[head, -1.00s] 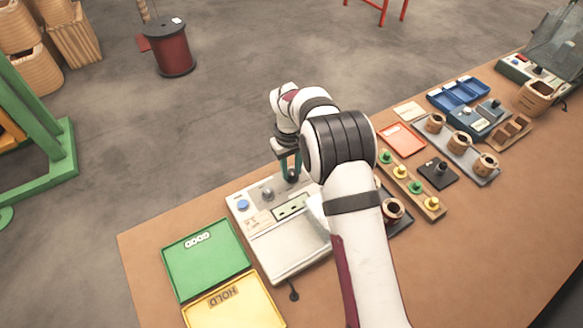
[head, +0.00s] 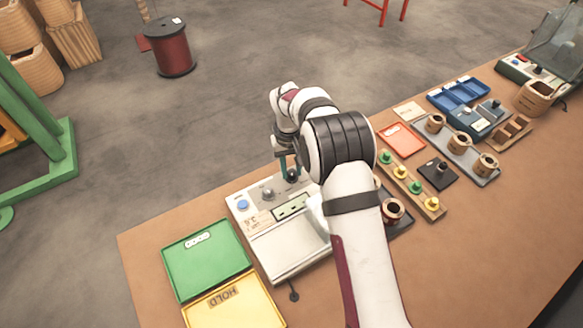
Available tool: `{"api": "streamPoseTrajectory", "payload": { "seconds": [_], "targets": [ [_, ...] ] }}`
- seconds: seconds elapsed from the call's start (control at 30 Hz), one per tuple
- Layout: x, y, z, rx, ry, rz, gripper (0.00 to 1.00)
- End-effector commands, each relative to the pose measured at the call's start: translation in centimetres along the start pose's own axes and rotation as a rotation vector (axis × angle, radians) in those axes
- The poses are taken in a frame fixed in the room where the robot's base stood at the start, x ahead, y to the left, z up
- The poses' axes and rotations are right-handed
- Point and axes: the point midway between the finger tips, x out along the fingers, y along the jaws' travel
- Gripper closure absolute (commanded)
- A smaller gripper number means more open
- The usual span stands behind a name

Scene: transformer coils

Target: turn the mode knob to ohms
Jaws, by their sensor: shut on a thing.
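The grey-white test instrument (head: 292,245) stands on the bench, with a blue button (head: 243,205), a silver round knob (head: 268,194) and a small display panel (head: 292,207) on its top. My gripper (head: 290,172) points down at the instrument's back edge, its teal fingers shut around a dark knob (head: 292,175) there. My arm covers the instrument's right side. The knob's marks and pointer are too small to read, so I cannot tell which mode it points at.
The green GOOD tray (head: 207,258) and yellow HOLD tray (head: 235,302) lie left of the instrument. On the right are a wooden rack (head: 412,188) with green and yellow pegs, a red tray (head: 402,139), and copper coils on a grey plate (head: 455,150).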

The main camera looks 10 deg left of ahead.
Motion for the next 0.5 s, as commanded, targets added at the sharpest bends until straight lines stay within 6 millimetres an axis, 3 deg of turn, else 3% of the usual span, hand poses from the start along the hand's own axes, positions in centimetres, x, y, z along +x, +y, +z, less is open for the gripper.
{"api": "streamPoseTrajectory", "payload": {
  "seconds": [0.03, 0.2, 0.5],
  "targets": [
    [-0.03, 0.06, 0.05, 0.002, -0.002, 0.0, 0.65],
    [-0.02, 0.04, 0.03, 0.001, -0.001, 0.0, 0.37],
    [-0.27, 0.01, -0.02, 0.0, 0.001, 0.0, 0.37]
  ]
}}
